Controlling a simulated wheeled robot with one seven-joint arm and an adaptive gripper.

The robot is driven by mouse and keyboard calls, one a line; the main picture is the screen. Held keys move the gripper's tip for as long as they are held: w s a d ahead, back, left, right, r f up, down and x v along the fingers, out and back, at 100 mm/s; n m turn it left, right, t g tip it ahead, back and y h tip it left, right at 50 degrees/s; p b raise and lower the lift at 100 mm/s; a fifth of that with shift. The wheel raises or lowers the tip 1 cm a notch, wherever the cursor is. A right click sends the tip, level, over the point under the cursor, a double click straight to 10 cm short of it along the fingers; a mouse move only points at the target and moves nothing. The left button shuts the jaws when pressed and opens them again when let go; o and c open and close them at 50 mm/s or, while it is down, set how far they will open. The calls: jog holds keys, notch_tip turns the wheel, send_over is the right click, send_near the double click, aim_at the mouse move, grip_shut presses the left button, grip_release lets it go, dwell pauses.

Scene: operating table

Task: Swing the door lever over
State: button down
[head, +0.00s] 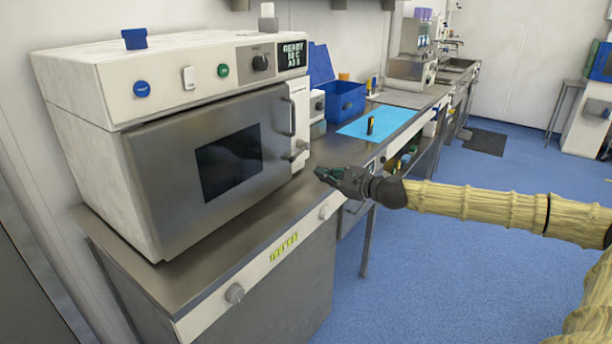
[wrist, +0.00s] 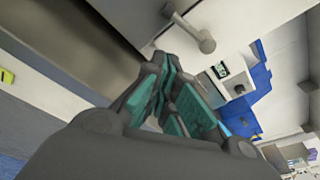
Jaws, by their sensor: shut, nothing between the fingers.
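The white box-shaped machine (head: 75,95) has a grey steel door (head: 165,185) with a dark window, and the door looks closed. A small grey lever (head: 299,151) sits at the door's right edge, below a vertical bar handle (head: 291,117). In the wrist view the lever (wrist: 190,30) shows as a grey arm with a rounded knob, just beyond my fingers. My gripper (head: 324,174) is shut and empty, to the right of and slightly below the lever, apart from it. In the wrist view my gripper's teal-padded fingers (wrist: 169,66) come together at the tips.
The steel counter (head: 205,262) under the machine has a front edge with round knobs. Blue floor (head: 425,265) in front is open.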

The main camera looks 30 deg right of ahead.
jog(key=shift+b+x, duration=0.6)
jog(key=shift+x, duration=0.25)
jog(key=shift+w+a+r, duration=0.25)
jog(key=shift+w+a, duration=0.15)
jog(key=shift+w, duration=0.25)
jog(key=shift+w+a+r, duration=0.7)
jog(key=shift+w+a, duration=0.1)
jog(key=shift+a, duration=0.15)
jog(key=shift+d, duration=0.1)
jog(key=shift+w+a+r+m, duration=0.25)
jog(key=shift+a+r+m, duration=0.15)
jog(key=shift+r, duration=0.05)
